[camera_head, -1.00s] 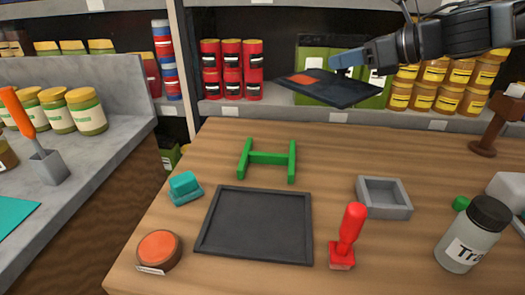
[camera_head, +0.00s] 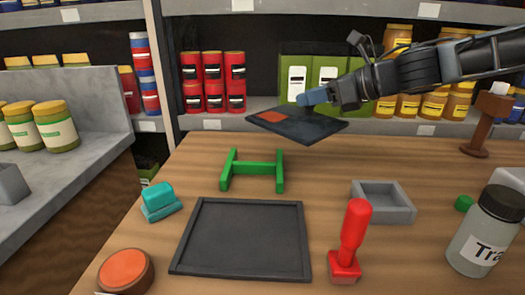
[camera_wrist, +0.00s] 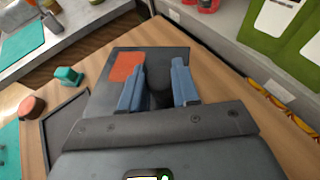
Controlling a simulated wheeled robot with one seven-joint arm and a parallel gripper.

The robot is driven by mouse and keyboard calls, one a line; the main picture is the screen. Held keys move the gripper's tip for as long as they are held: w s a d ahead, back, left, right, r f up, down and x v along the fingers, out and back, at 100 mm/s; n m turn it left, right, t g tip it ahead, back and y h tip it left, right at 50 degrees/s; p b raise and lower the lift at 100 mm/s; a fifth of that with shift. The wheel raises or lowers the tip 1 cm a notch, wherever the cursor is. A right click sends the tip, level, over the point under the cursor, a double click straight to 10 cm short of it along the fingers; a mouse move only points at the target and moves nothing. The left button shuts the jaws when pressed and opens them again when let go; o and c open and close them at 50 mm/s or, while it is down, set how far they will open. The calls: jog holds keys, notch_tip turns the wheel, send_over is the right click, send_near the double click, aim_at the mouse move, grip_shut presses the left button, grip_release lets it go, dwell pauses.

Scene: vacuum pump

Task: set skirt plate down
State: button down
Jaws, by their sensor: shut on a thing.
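The skirt plate seems to be the dark flat plate (camera_head: 290,128) with an orange patch on its top. It hangs level or slightly tilted above the back of the wooden table. My gripper (camera_head: 312,98) is above it. In the wrist view, the blue fingers of my gripper (camera_wrist: 158,88) are closed around a dark post standing up from the plate (camera_wrist: 160,56), with the orange patch beside the left finger. The plate's underside is hidden.
A green H-shaped stand (camera_head: 252,172) is on the table (camera_head: 330,170) below and left of the plate. A shallow black tray (camera_head: 188,236), teal block (camera_head: 160,201), red-handled stamp (camera_head: 352,240), grey box (camera_head: 383,201) and bottle (camera_head: 483,235) stand nearer. Stocked shelves line the back.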

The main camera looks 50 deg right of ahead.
aim_at(325, 127)
jog(key=w+a+f, duration=0.1)
jog(key=w+a, duration=0.1)
jog(key=w+a+f, duration=0.4)
jog(key=w, duration=0.1)
jog(key=shift+a+f, duration=0.15)
jog(key=shift+f, duration=2.15)
jog(key=c, duration=0.8)
grip_release()
jog(key=shift+o, duration=0.2)
jog(key=v, duration=1.2)
jog(key=shift+f+b, duration=0.15)
jog(key=shift+b, duration=0.25)
